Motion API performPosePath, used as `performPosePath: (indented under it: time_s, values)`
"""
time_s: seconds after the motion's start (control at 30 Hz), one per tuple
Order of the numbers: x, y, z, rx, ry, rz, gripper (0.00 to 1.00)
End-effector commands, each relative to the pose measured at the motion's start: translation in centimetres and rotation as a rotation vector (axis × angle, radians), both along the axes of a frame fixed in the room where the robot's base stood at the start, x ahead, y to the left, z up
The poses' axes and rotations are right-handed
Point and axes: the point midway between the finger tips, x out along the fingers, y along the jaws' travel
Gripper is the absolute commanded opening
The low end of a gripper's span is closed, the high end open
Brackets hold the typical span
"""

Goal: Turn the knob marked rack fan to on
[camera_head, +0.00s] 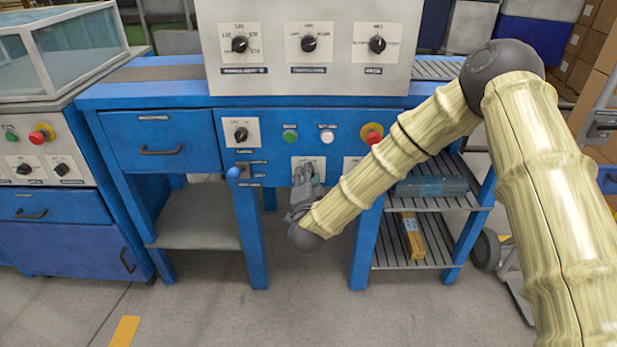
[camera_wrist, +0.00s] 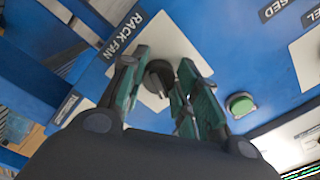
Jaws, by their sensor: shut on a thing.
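The rack fan knob (camera_wrist: 158,78) is a dark round knob on a white plate, with a black label reading RACK FAN (camera_wrist: 124,34) beside the plate in the wrist view. My gripper (camera_wrist: 162,72) has its green-edged fingers on either side of the knob and is shut on it. In the head view my gripper (camera_head: 307,174) reaches the lower middle of the blue panel and covers the knob. Which way the knob points, and its position marks, cannot be made out.
A green button (camera_head: 290,136), a white button (camera_head: 327,136) and a red mushroom button (camera_head: 371,134) sit just above. Another knob (camera_head: 241,134) is to the left. A grey panel (camera_head: 308,81) with several knobs stands above. A blue drawer (camera_head: 160,140) is at left.

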Motion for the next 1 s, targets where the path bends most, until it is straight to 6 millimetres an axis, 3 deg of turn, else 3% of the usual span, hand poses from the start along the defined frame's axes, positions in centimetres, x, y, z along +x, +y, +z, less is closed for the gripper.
performPosePath:
  time_s: [0.3,0.87,0.9,1.0]
  values:
    - [-0.02,-0.08,-0.06,0.126,0.002,-0.001,0.07]
    - [-0.03,-0.06,-0.09,0.151,0.003,-0.001,0.07]
    - [-0.03,-0.05,-0.10,0.151,0.003,-0.001,0.38]
    - [-0.03,-0.02,-0.07,0.151,0.002,-0.001,0.53]
